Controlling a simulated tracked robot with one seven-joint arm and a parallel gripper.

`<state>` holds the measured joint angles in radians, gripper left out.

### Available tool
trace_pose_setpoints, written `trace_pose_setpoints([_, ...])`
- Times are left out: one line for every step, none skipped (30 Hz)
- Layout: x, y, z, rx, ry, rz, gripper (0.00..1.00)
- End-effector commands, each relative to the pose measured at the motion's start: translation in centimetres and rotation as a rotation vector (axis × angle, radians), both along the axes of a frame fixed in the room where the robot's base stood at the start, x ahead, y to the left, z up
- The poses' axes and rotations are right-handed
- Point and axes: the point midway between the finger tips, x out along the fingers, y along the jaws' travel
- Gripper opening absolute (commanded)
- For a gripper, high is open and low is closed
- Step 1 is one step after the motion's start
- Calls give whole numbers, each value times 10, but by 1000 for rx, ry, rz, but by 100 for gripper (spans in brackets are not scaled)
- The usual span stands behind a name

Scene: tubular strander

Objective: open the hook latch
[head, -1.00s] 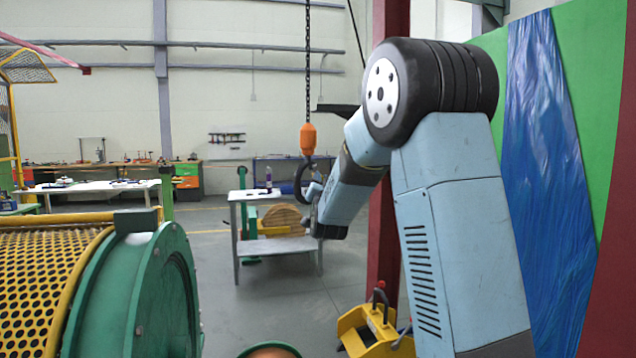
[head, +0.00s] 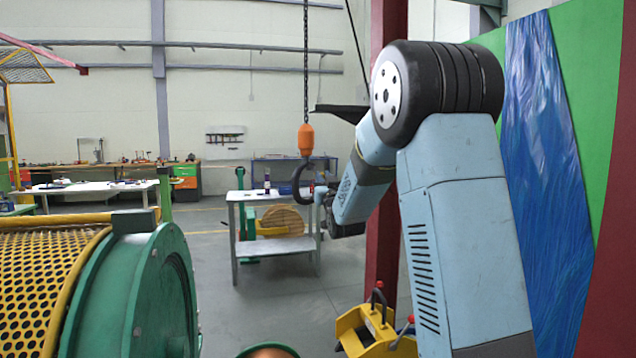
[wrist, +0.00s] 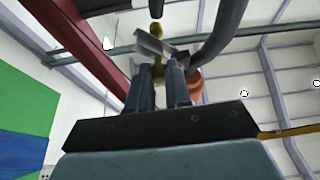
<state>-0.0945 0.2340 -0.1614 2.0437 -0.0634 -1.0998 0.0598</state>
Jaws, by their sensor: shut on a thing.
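The dark crane hook (head: 298,184) hangs under an orange hook block (head: 305,139) on a chain. My gripper (head: 320,195) is at the right side of the hook's opening. In the wrist view my two fingers (wrist: 158,82) point up and are closed around a small brass-coloured piece (wrist: 158,70). A thin grey metal plate, which looks like the latch (wrist: 152,46), shows just above the fingertips. The dark hook curve (wrist: 222,38) passes to the right, with the orange block (wrist: 194,84) behind. How far the latch is swung is unclear.
A grey table (head: 278,245) with bottles stands beyond the hook. A green and yellow machine (head: 125,285) fills the lower left. A yellow lifting device (head: 365,330) is below my arm, by a red column (head: 385,250).

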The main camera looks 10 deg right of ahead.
Motion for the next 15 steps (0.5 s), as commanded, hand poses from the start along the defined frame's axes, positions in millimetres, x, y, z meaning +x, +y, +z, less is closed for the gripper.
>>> trace_pose_setpoints([0,-3,3,-44,-2,-2,0])
trace_pose_setpoints([0,-3,3,-72,-2,-1,0])
trace_pose_setpoints([0,-4,4,-110,-2,-1,0])
trace_pose_setpoints([0,-5,5,-138,-2,-2,0])
trace_pose_setpoints([0,-6,6,-166,-2,-1,0])
trace_pose_setpoints([0,-7,7,-204,-2,-2,0])
trace_pose_setpoints([0,-7,8,-228,-2,-2,0])
trace_pose_setpoints([0,-8,9,-257,-2,-2,0])
trace_pose_setpoints([0,-9,10,-289,-3,-2,0])
trace_pose_setpoints([0,-9,11,-315,-4,-1,0])
trace_pose_setpoints([0,-9,12,-338,-4,-2,0])
trace_pose_setpoints([0,-9,13,-368,-4,-2,0])
trace_pose_setpoints([0,-10,13,-390,-4,-1,0])
trace_pose_setpoints([0,-10,14,-411,-3,-1,0])
trace_pose_setpoints([0,-11,15,-437,-3,-2,0])
